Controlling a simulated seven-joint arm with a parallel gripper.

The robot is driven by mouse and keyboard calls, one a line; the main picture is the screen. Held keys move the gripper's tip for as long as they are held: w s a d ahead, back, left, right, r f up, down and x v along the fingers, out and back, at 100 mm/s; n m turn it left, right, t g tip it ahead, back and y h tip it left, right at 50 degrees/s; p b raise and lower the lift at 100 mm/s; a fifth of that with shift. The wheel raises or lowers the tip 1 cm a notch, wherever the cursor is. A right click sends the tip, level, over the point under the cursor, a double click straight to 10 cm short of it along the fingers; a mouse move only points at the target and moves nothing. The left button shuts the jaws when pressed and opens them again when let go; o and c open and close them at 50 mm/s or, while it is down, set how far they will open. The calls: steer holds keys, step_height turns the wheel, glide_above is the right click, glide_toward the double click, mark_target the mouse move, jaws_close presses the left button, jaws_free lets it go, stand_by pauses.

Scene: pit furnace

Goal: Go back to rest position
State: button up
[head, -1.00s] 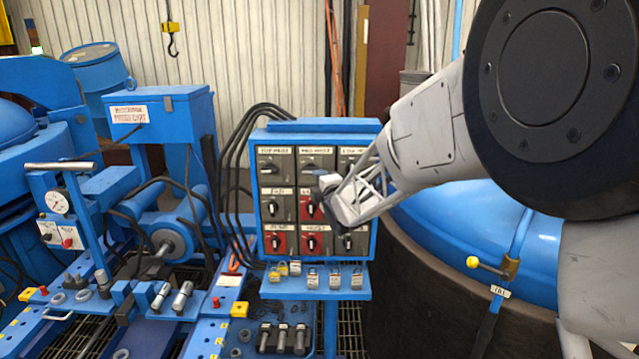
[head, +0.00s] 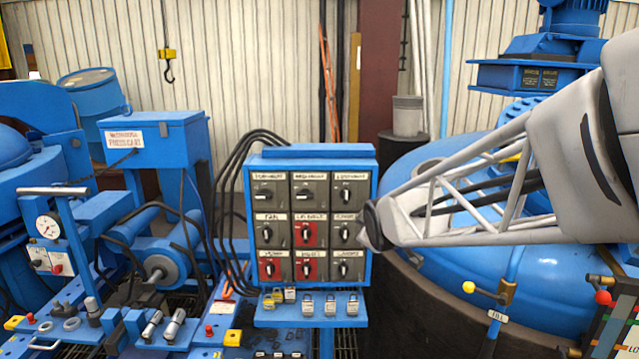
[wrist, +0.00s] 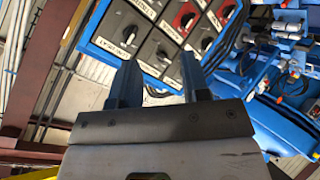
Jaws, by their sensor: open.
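My gripper (wrist: 158,78) shows in the wrist view with two blue-grey fingers apart and nothing between them. In the head view my lattice forearm reaches in from the right, and its dark end stands at the right edge of the switch panel (head: 312,151). The fingers cannot be made out clearly there. The panel is a blue box with three rows of rotary switches on grey and red plates. In the wrist view the panel (wrist: 98,45) lies tilted beyond the fingertips, apart from them as far as I can tell.
A shelf (head: 312,321) with several padlocks (head: 331,303) sits below the panel. A large blue domed vessel (head: 405,165) stands behind my arm at right. A valve handle (head: 487,291) is on its front. Blue machinery with a gauge (head: 47,227) and cables (head: 228,190) fills the left.

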steer(key=s+d+f+m+g, duration=0.1)
steer(key=s+d+m+g, duration=0.1)
steer(key=s, duration=0.9)
steer(key=s+d+f+m+g, duration=0.1)
steer(key=s+m, duration=0.5)
steer(key=s, duration=0.6)
steer(key=s+d+f+m+g+h, duration=0.1)
steer(key=s+g, duration=0.4)
steer(key=s, duration=0.6)
steer(key=d+f+m, duration=0.1)
steer(key=d+m, duration=0.1)
steer(key=shift+s+d+m+g, duration=0.15)
steer(key=shift+d+m+g, duration=0.15)
steer(key=shift+d+m, duration=0.1)
